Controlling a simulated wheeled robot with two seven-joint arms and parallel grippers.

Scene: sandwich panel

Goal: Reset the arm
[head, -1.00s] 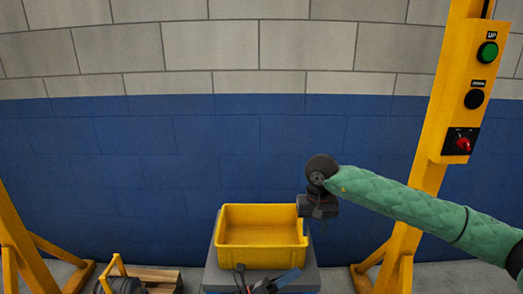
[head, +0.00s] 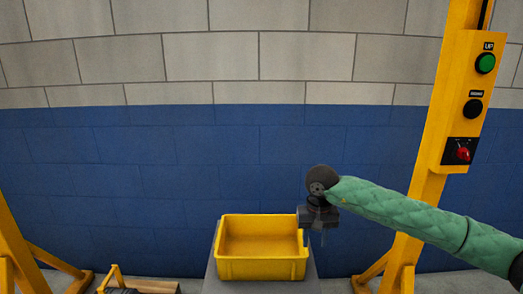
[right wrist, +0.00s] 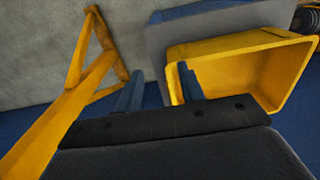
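My right arm, in a green sleeve, reaches in from the right in the head view. My right gripper (head: 322,236) hangs down beside the right edge of the yellow bin. In the right wrist view its two blue fingers (right wrist: 158,82) stand apart with nothing between them. My left arm and left gripper are out of view.
The yellow bin (head: 260,268), empty, sits on a grey stand (head: 212,284). A yellow post (head: 428,185) at right carries a green button (head: 485,63), a black button (head: 473,107) and a red switch (head: 463,153). A yellow frame (head: 22,250) stands at left. A wall lies behind.

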